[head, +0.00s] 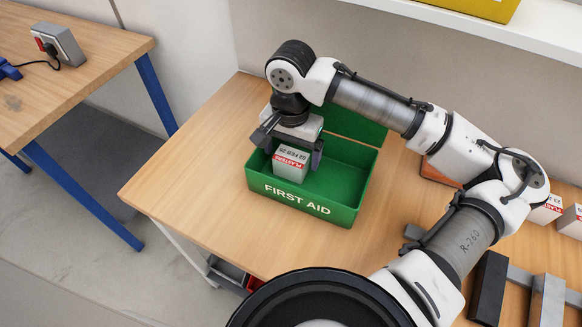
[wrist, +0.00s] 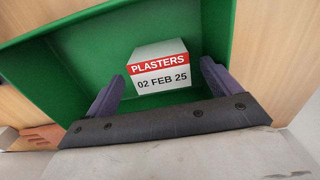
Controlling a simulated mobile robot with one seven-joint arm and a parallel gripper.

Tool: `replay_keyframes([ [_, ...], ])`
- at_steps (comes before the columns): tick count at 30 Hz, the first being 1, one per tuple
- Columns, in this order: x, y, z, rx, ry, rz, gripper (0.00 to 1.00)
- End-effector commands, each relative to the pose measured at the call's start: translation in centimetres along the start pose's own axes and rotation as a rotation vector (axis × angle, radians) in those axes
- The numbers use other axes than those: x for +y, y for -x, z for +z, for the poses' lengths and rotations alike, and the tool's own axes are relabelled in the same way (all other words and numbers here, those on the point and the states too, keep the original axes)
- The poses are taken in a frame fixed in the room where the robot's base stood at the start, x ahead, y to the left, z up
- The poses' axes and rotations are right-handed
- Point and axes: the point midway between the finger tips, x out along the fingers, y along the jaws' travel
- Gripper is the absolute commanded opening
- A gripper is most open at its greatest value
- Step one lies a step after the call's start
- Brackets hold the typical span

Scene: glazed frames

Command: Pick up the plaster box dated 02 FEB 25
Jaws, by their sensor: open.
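A white plaster box (wrist: 160,68) with a red band reads "PLASTERS" and "02 FEB 25" in the wrist view. It stands inside the green first aid box (head: 300,201), toward its left end in the head view, where the plaster box (head: 290,165) also shows. My gripper (head: 291,152) is over the open first aid box with its fingers reaching down into it. In the wrist view my gripper (wrist: 161,83) is open, one finger on each side of the plaster box, with gaps showing. I cannot tell how deep the fingertips reach beside it.
The first aid box's walls and raised lid (head: 355,127) stand close around my gripper. More plaster boxes (head: 547,209) lie at the right of the wooden table (head: 190,170), near grey and dark blocks (head: 488,288). The table's left part is clear. A shelf (head: 480,25) runs above.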

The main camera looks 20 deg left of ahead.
Motion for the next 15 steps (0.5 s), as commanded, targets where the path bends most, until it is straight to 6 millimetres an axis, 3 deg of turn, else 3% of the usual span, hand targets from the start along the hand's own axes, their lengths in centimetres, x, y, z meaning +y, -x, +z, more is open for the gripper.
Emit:
replay_keyframes([
  [1, 0.0, -1.3, 0.0, 0.001, 0.0, 0.001, 0.89],
  [6, 0.0, -3.3, 0.0, 0.001, 0.0, 0.001, 0.89],
  [15, -0.1, -3.6, 0.1, 0.0, 0.0, -0.002, 0.89],
])
